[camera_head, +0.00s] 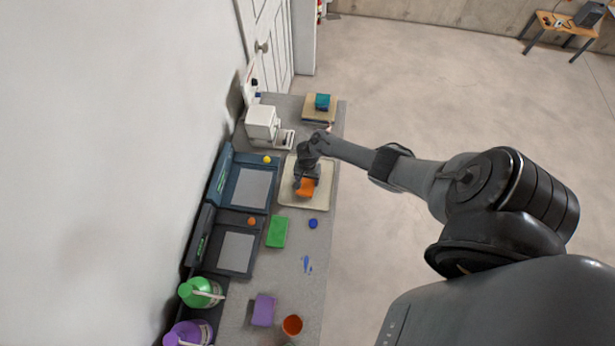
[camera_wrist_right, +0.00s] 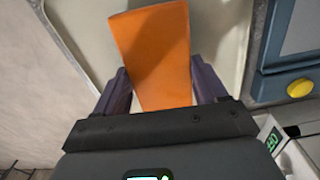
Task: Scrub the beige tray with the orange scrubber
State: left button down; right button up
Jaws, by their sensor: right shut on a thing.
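The beige tray (camera_head: 290,199) lies on the grey counter, right of the dark blue machine. It also shows in the right wrist view (camera_wrist_right: 225,40), under the gripper. The orange scrubber (camera_head: 306,188) is over the tray's middle; in the right wrist view it is a large orange block (camera_wrist_right: 152,50) between the two fingers. My right gripper (camera_head: 305,181) is shut on it, pointing down. The scrubber appears at or just above the tray surface; I cannot tell if it touches. My left gripper is not in view.
A white machine (camera_head: 262,123) and a teal block (camera_head: 322,102) on a board are beyond the tray.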

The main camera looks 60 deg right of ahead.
notch_tip(320, 180, up, 3)
jog(key=shift+w+f+p, duration=0.1)
jog(key=shift+p, duration=0.4)
jog(key=shift+r, duration=1.15)
jog(key=shift+r, duration=0.1)
jog(key=shift+r, duration=1.4)
